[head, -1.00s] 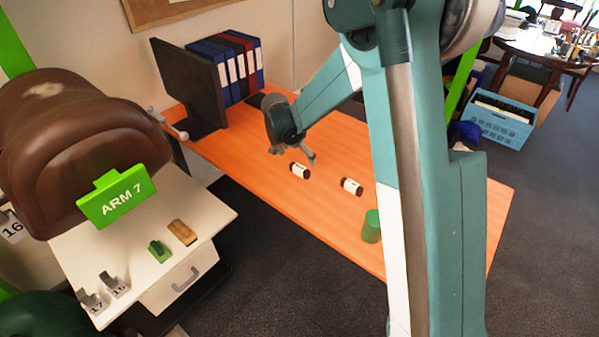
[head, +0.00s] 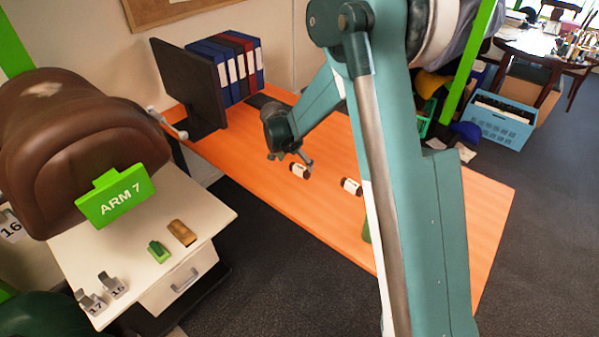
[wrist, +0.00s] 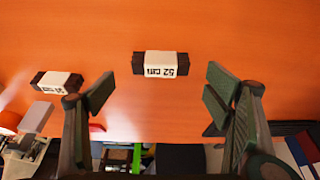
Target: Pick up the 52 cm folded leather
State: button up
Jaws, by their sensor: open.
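The 52 cm folded leather (wrist: 160,64) is a small dark brown roll with a white band. Its "52 cm" label is upside down in the wrist view. It lies on the orange table (head: 440,220), apparently as the left roll in the head view (head: 299,171), where its label is unreadable. My gripper (head: 292,158) is just above and left of this roll in the head view. In the wrist view my gripper (wrist: 160,92) is open and empty, its fingers apart, with the roll ahead between their lines.
A similar roll (head: 351,187) lies to the right; it also shows at left in the wrist view (wrist: 56,82), its label hard to read. A green cylinder (head: 366,228) is mostly hidden by my arm. A dark monitor (head: 190,85) and binders (head: 230,68) stand at the table's back left.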

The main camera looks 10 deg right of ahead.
aim_at(299, 167)
jog(key=shift+d+f, duration=0.1)
jog(key=shift+f, duration=0.1)
jog(key=shift+b+x, duration=0.65)
jog(key=shift+x, duration=2)
jog(key=c, duration=1.1)
